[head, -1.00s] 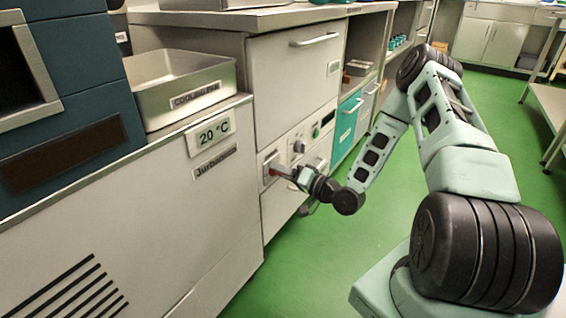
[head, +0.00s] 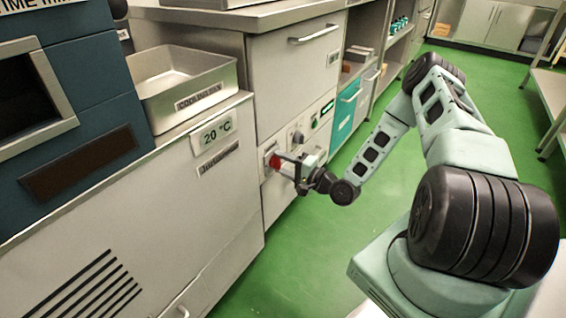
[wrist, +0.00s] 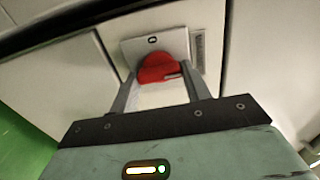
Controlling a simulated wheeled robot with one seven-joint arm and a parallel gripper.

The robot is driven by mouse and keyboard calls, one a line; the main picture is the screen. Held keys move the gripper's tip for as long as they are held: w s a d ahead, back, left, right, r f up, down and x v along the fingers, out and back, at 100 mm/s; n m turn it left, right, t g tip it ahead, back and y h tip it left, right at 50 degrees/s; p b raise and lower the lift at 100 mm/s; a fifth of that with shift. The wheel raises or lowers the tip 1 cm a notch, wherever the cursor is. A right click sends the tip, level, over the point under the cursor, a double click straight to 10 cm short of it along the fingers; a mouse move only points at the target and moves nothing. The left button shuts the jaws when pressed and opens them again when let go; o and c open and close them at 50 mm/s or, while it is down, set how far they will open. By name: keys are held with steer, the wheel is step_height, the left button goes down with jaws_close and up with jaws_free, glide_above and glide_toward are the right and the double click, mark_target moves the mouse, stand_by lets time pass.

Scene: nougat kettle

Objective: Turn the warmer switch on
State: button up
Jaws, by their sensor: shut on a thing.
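The warmer switch appears as a red knob (head: 275,160) on a light plate on the front of the white cabinet; in the wrist view the red knob (wrist: 158,66) sits below a small dark mark on its grey plate (wrist: 166,44). My gripper (head: 283,164) reaches the cabinet front from the right. In the wrist view my gripper (wrist: 159,76) has its two fingers on either side of the red knob and is shut on it. The fingers hide part of the knob's sides. The mark on the plate is too blurred to read surely.
A grey round knob (head: 298,137) and a small green light or button (head: 314,123) are farther along the same panel. A drawer handle (head: 314,34) juts out above. A metal tray (head: 185,85) stands on the left counter. Green floor (head: 300,260) is open below my arm.

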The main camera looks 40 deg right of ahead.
steer(key=shift+s+f, duration=0.1)
stand_by(0.3)
steer(key=o, duration=1)
steer(key=p+v, duration=0.4)
steer(key=v, duration=1.3)
steer(key=shift+s, duration=0.15)
